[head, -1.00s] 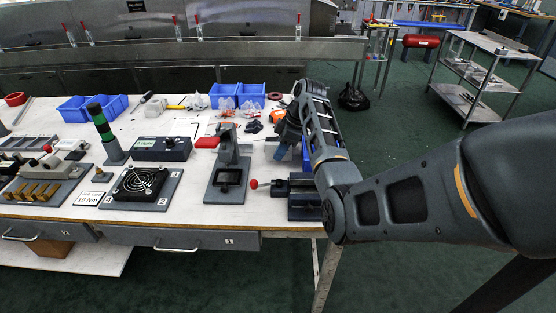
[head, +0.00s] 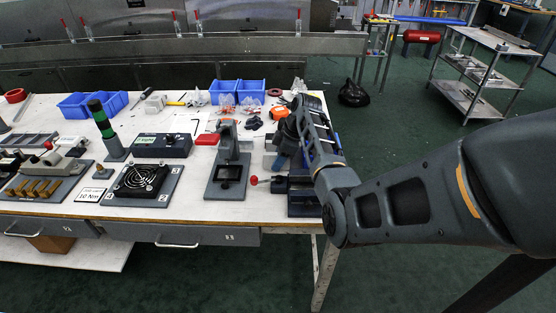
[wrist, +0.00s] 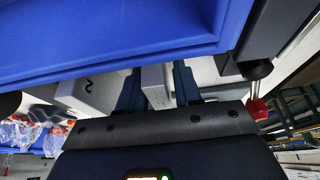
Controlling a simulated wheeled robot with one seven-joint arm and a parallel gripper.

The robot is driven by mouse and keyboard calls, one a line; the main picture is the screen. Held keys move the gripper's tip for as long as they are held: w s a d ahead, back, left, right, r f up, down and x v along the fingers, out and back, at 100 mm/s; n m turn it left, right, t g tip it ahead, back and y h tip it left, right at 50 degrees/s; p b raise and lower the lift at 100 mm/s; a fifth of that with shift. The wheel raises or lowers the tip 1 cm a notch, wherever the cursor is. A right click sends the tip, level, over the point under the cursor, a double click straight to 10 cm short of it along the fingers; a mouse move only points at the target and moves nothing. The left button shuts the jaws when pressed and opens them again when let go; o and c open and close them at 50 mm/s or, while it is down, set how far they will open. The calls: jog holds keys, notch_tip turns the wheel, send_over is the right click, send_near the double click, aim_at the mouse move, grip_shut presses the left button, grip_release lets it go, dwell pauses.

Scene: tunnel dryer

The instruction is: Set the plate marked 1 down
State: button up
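My gripper (wrist: 158,88) shows in the wrist view with its two dark blue fingers apart. A pale grey block-like piece (wrist: 155,84) lies between the fingers; I cannot tell whether they grip it. A pale grey block (wrist: 90,92) with a dark mark stands left of them; the mark is not clearly readable. In the head view my gripper (head: 281,152) points down at the bench's right end, beside a dark vice-like fixture (head: 303,200), and my arm hides much of it. I cannot make out a plate clearly marked 1.
A large blue surface (wrist: 110,30) is close above the fingers in the wrist view. A red knob (wrist: 257,109) is near on the right. On the bench stand a dark press-like stand (head: 229,165) and a fan on a plate (head: 143,181). Blue bins (head: 238,92) stand behind.

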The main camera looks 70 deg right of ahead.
jog(key=shift+o, duration=1)
jog(key=shift+r, duration=0.2)
jog(key=v, duration=1.2)
jog(key=shift+b, duration=0.4)
